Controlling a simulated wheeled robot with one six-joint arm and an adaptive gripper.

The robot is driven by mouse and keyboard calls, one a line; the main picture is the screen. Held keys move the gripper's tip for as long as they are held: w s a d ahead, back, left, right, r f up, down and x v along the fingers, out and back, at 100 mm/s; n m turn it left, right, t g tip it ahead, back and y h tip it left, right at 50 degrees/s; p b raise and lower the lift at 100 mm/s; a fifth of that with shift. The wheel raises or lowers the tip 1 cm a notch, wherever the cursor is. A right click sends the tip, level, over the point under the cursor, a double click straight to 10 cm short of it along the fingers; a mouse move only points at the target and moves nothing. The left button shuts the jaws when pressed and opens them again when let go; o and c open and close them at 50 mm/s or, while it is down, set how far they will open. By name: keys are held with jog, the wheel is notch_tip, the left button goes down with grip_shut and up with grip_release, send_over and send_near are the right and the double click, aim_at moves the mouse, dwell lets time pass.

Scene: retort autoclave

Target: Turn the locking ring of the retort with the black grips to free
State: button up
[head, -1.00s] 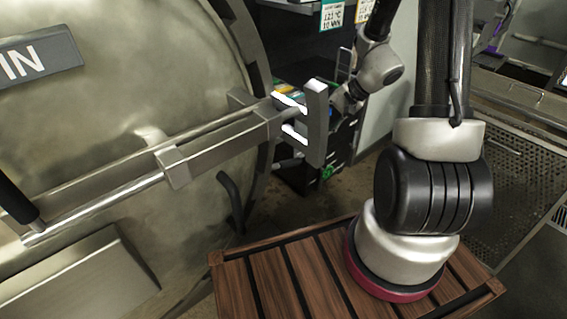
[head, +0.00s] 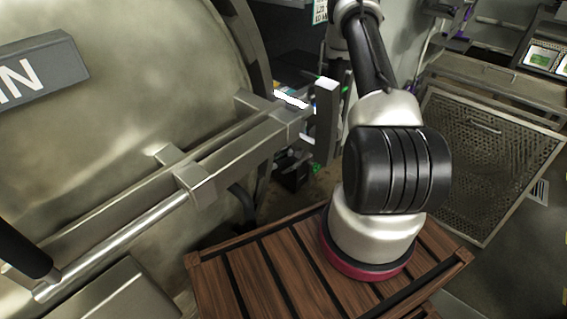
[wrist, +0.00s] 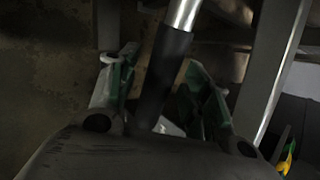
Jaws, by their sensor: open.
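The retort door (head: 130,110) is a large, dull steel disc filling the left of the head view, with a curved rim band (head: 243,40) along its right edge. A black grip (head: 24,248) on a steel rod shows at the lower left. In the wrist view, my gripper (wrist: 160,66) is open, its two green-padded fingers on either side of a black grip (wrist: 166,60) on a shiny rod (wrist: 184,13). I cannot tell whether the pads touch it. My gripper is out of sight in the head view, so which grip this is stays unclear.
A steel bar assembly (head: 195,180) crosses the door, ending in an upright plate (head: 326,110). A slatted wooden platform (head: 270,270) lies under my arm. A perforated metal panel (head: 490,150) stands at the right. A flat steel bar (wrist: 277,65) runs close beside the right finger.

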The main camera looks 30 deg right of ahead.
jog(key=shift+w+a+f, duration=0.2)
jog(key=shift+a+f, duration=0.05)
jog(key=shift+f, duration=0.2)
grip_shut()
jog(key=shift+r, duration=0.15)
